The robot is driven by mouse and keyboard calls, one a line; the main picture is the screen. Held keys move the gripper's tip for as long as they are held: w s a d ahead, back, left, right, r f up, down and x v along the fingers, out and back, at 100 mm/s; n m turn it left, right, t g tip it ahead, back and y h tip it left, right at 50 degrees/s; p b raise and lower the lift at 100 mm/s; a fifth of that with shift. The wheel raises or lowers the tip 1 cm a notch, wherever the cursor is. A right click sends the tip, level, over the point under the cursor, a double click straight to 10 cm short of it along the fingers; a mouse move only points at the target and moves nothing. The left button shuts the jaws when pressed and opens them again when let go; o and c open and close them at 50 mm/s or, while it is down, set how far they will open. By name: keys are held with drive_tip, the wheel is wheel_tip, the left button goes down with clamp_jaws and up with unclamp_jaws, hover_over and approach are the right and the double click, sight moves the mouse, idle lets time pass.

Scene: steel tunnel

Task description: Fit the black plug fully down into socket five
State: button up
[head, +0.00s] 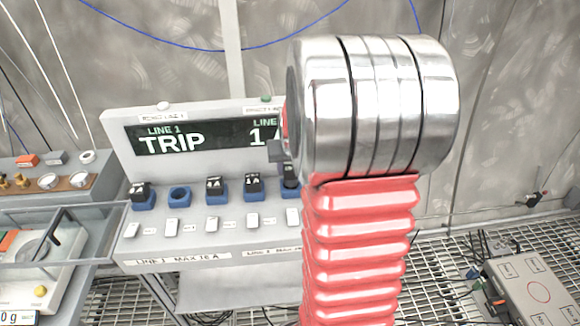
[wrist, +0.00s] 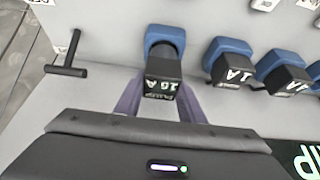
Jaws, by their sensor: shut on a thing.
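My gripper (wrist: 160,92) is shut on the black plug (wrist: 163,76), with one purple finger on each side. The plug's label reads 16 A. The plug is at the blue socket five (wrist: 160,33), the last in the row, with a dark round neck showing between its body and the blue rim. It looks partly in, but I cannot tell how deep. In the head view the plug (head: 290,171) shows just left of my red arm, above socket five (head: 290,191). My arm hides much of the gripper there.
Black plugs sit in sockets one (head: 140,191), three (head: 215,187) and four (head: 254,185); socket two (head: 180,196) is empty. White switches line the front. The display (head: 200,138) reads LINE 1 TRIP. A dark T-shaped handle (wrist: 66,70) stands beside socket five.

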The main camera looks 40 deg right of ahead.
drive_tip(key=shift+f, duration=1.35)
drive_tip(key=o, duration=1.4)
drive_tip(key=v, duration=1.3)
drive_tip(key=shift+r, duration=0.35)
drive_tip(key=shift+s+a, duration=0.1)
drive_tip(key=shift+s, duration=0.05)
